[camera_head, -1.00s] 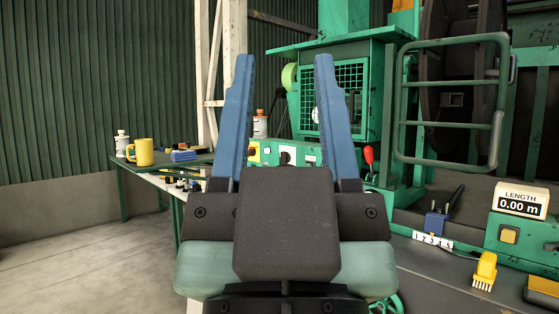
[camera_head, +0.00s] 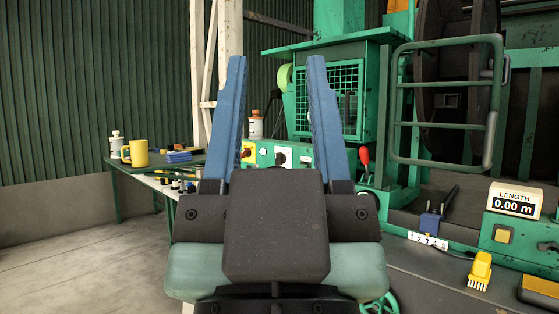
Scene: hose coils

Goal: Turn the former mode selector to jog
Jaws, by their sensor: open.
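The mode selector looks to be the dark knob on a white plate (camera_head: 282,158) on the green control panel (camera_head: 264,149) of the machine, seen between my fingers. Its pointer setting is too small to read. My gripper (camera_head: 277,62) is open and empty, with its two blue fingers spread and pointing toward the machine. The fingers appear on either side of the knob in the picture, apart from the panel. The left finger overlaps the panel near a yellow-backed button (camera_head: 247,151). The right finger hides part of the panel's right side.
A red-knobbed lever (camera_head: 365,158) stands right of the panel. A green tube guard (camera_head: 447,105) fronts the reel. The length display (camera_head: 514,200) and a yellow brush (camera_head: 480,271) are at right.

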